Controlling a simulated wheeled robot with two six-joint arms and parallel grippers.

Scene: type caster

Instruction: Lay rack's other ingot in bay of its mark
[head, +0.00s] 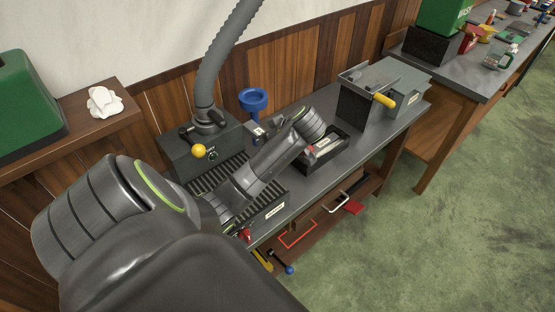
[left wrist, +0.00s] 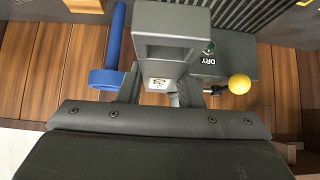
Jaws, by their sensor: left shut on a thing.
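In the left wrist view my left gripper (left wrist: 160,92) is shut on a plain grey block (left wrist: 168,50), which looks like the ingot; no mark on it can be read. A black open box (head: 336,153) with a pale labelled piece stands right of the arm. I cannot tell which is the rack. My right gripper is out of view.
A dark machine (head: 178,158) with a yellow knob and a hose stands behind; "DRY" shows on it in the wrist view (left wrist: 208,58). A grey metal box (head: 375,85) with a yellow handle is at the bench's right end.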

